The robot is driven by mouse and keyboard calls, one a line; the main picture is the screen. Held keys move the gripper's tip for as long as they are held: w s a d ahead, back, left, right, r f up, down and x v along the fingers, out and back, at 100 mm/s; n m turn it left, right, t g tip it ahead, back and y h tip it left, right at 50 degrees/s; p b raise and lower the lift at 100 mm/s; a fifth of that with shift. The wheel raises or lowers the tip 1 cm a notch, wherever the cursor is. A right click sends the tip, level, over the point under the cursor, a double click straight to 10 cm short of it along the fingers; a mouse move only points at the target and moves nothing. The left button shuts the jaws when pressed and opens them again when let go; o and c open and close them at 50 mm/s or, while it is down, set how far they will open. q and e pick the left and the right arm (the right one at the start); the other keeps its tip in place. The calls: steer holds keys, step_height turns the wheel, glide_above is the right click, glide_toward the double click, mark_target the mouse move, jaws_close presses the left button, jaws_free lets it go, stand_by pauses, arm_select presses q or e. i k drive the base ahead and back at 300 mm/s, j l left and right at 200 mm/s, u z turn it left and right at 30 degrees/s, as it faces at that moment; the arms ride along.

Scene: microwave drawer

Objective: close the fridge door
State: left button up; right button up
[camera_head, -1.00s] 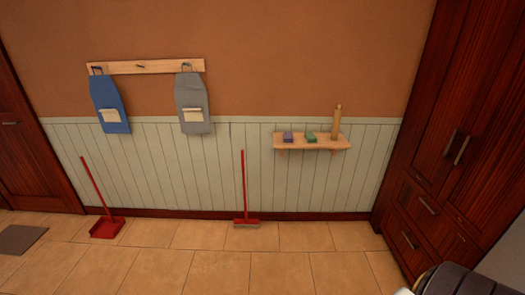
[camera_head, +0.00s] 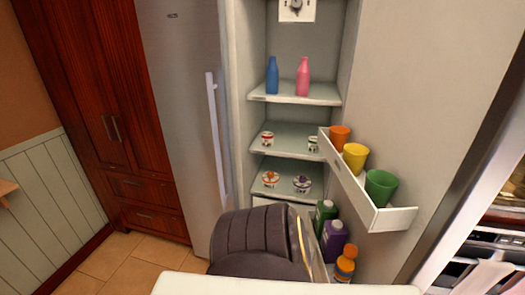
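The fridge has a closed grey left door (camera_head: 185,120) with a long vertical handle (camera_head: 216,135). Its right door (camera_head: 425,110) stands wide open, swung out to the right, and the inside shelves (camera_head: 295,98) are exposed. The open door carries a white rack (camera_head: 395,217) with orange, yellow and green cups. Below, bottles (camera_head: 335,240) stand in a lower door rack, partly hidden. The right door's handle is not visible. Neither of my grippers is in view.
A dark padded chair back (camera_head: 250,240) stands before the fridge and hides its lower part. A white surface (camera_head: 285,287) crosses the bottom edge. A dark wooden cabinet (camera_head: 100,100) is at left. Tiled floor (camera_head: 130,265) shows free at lower left.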

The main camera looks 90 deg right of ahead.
mark_target(435, 92)
steer(key=k+z, duration=0.45)
steer(key=k+l+z, duration=0.15)
steer(key=z, duration=0.35)
steer(key=k+l+z, duration=0.3)
steer(key=z, duration=0.15)
steer(key=k+l+z, duration=0.3)
steer(key=z, duration=0.15)
steer(key=k+l+z, duration=0.15)
steer(key=l+z, duration=0.3)
steer(key=l, duration=0.1)
